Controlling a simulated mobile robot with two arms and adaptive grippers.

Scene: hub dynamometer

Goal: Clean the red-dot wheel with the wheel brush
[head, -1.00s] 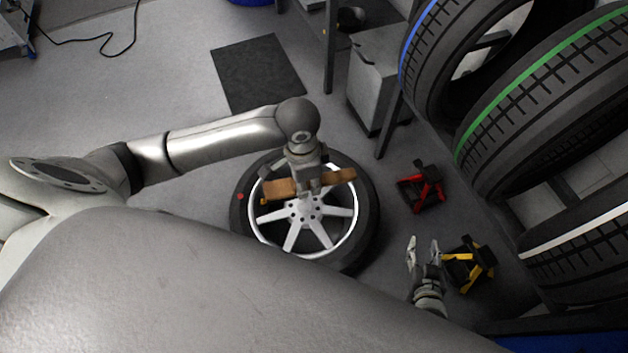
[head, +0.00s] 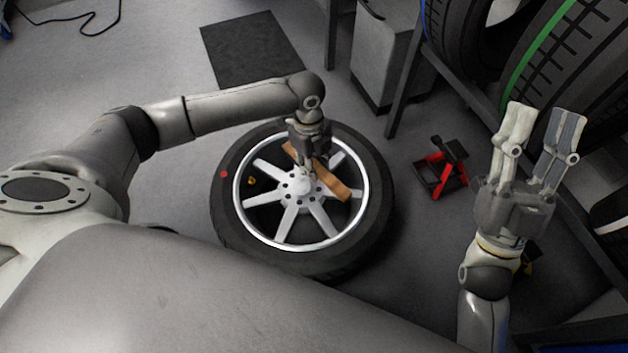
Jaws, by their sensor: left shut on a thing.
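The red-dot wheel (head: 372,222) lies flat on the floor in the middle of the head view, a black tyre around a silver spoked rim. Its red dot shows on the left of the tyre. The wheel brush (head: 331,183) has a wooden back and lies slantwise over the right part of the rim. My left gripper (head: 308,168) is shut on the brush, above the rim's upper middle; its fingertips are partly hidden. I cannot tell whether the brush touches the spokes. My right gripper (head: 538,135) is open and empty, raised at the right.
A red jack stand (head: 440,172) is on the floor right of the wheel, and a yellow stand (head: 529,262) is mostly hidden behind my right arm. Tyres on a rack (head: 575,60) fill the upper right. A grey cabinet (head: 380,55) and dark mat (head: 250,48) are behind.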

